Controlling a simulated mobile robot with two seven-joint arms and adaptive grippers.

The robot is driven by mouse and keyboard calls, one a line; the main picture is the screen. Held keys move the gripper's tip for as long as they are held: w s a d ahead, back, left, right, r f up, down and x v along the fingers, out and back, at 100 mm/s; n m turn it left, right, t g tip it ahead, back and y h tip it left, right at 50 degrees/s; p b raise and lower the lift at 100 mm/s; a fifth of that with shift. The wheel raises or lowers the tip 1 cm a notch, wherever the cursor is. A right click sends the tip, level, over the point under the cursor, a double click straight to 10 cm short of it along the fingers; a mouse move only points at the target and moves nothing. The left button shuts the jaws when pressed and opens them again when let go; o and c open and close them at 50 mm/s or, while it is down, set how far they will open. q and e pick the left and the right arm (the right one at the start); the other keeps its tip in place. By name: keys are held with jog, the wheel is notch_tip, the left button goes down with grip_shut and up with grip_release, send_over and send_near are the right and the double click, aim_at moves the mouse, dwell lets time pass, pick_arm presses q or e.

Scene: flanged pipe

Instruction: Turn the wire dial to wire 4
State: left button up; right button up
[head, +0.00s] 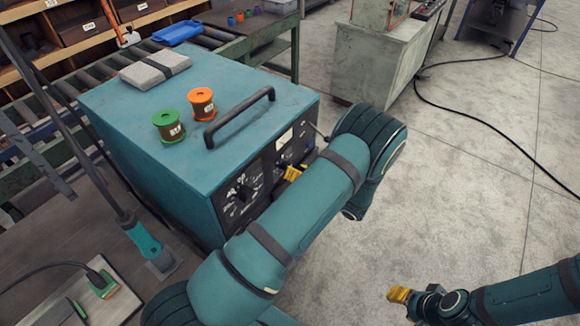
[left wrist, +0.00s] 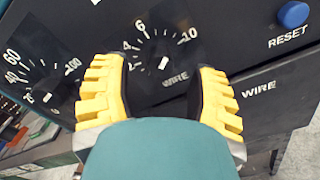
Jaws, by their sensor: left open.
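The wire dial (left wrist: 164,63) is a black knob with a white pointer mark on the dark front panel, with "WIRE" printed below its scale. The numbers 2, 4, 6 and 10 are legible. The pointer slants up and slightly right, toward the stretch between 6 and 10; its exact setting is hard to read. My left gripper (left wrist: 162,72) is open, its yellow fingers on either side of the dial; contact cannot be told. In the head view the left gripper (head: 293,173) is at the teal machine's (head: 150,185) front, hiding the wire dial. My right gripper (head: 399,295) is over the floor, away from the machine.
A second dial (left wrist: 45,95), marked to 100, is left of the wire dial. A blue reset button (left wrist: 292,14) is at upper right. A black handle (head: 240,118), green spool (head: 170,125) and orange spool (head: 201,103) are on the machine's top. The floor at right is largely clear.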

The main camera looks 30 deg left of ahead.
pick_arm(q)
jog(key=shift+w+a, duration=0.1)
jog(key=shift+a, duration=1)
grip_shut()
jog(key=shift+n, duration=0.3)
